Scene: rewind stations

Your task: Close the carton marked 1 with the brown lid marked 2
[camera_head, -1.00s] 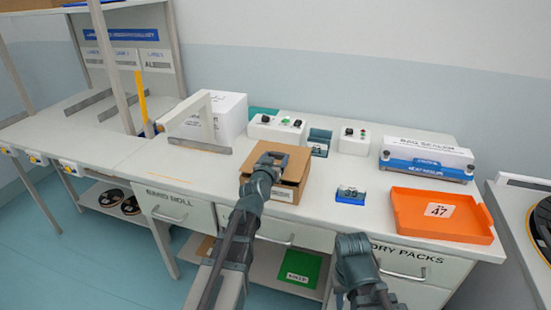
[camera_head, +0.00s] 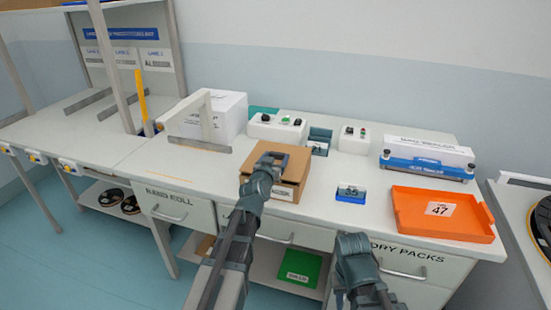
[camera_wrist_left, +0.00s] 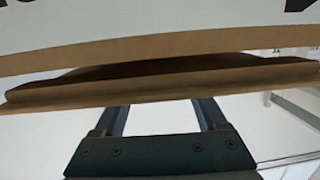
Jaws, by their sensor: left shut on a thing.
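The brown carton (camera_head: 299,184) stands on the bench in the middle of the head view, with a white label low on its front. The brown lid (camera_head: 297,155) is at its top, partly covered by my left gripper (camera_head: 272,160). My left gripper is shut on the lid. In the left wrist view, the lid's edge (camera_wrist_left: 165,92) lies at the fingers (camera_wrist_left: 163,103). A dark gap shows between it and another brown edge. The numbers 1 and 2 are not readable. My right gripper (camera_head: 352,243) is low in front of the bench; its fingers cannot be made out.
An orange tray (camera_head: 470,232) marked 47 and a small blue holder (camera_head: 351,191) are to the right. A white box (camera_head: 232,116), control boxes (camera_head: 277,130) and a bag sealer (camera_head: 427,156) stand behind. Bare bench top lies left of the carton.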

